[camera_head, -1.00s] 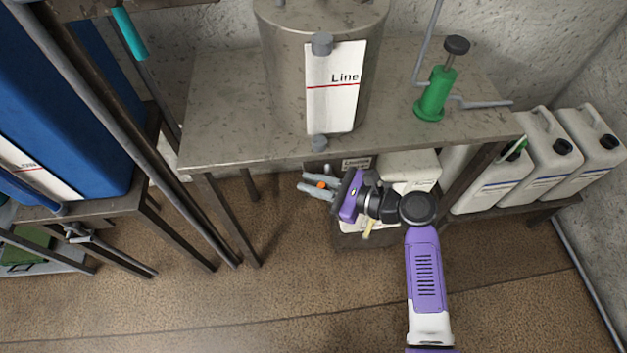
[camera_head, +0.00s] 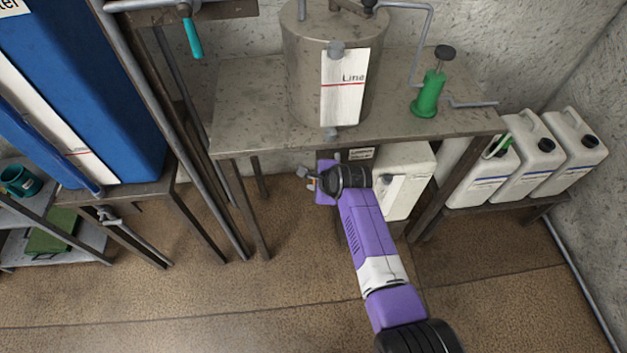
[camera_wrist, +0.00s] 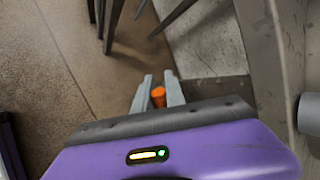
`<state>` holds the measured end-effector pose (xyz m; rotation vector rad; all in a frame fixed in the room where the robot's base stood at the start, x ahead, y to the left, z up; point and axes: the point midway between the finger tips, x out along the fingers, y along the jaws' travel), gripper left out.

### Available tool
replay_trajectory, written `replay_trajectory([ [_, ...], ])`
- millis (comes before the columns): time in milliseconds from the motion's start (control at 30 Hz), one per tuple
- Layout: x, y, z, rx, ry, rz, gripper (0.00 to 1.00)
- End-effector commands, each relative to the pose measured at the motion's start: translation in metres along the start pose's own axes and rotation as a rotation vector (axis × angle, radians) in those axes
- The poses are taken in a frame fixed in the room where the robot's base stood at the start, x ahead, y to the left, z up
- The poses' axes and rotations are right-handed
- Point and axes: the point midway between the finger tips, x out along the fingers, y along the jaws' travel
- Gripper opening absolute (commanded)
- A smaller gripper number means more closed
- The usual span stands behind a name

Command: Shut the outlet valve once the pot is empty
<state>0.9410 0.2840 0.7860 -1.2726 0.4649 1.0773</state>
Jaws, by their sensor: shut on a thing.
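A steel pot (camera_head: 303,75) stands on the metal table. Its white gauge plate (camera_head: 343,100), marked "Line" with a red line, is on its front; the liquid level cannot be made out. A teal lever (camera_head: 193,38) sits on a pipe at the upper left; I cannot tell whether it is the outlet valve. My gripper (camera_head: 306,178) is below the table's front edge, shut on a small orange piece. In the wrist view my gripper (camera_wrist: 158,85) has the orange piece (camera_wrist: 158,96) between its grey fingers. What the piece belongs to is unclear.
The metal table (camera_head: 245,110) carries a green hand pump (camera_head: 429,95) with a bent pipe. A white container (camera_head: 408,190) is under it. White jerrycans (camera_head: 535,150) stand on a low bench at right. A blue tank (camera_head: 100,90) is at left. The front floor (camera_head: 200,295) is clear.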

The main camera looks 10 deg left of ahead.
Motion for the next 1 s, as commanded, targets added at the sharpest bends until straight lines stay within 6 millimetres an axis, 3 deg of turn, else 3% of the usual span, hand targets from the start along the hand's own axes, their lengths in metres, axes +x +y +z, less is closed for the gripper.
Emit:
replay_trajectory([
  [400,0.015,0.011,-0.008,-0.140,0.207,0.001,0.00],
  [1000,0.017,0.013,-0.011,-0.173,0.259,0.003,0.00],
])
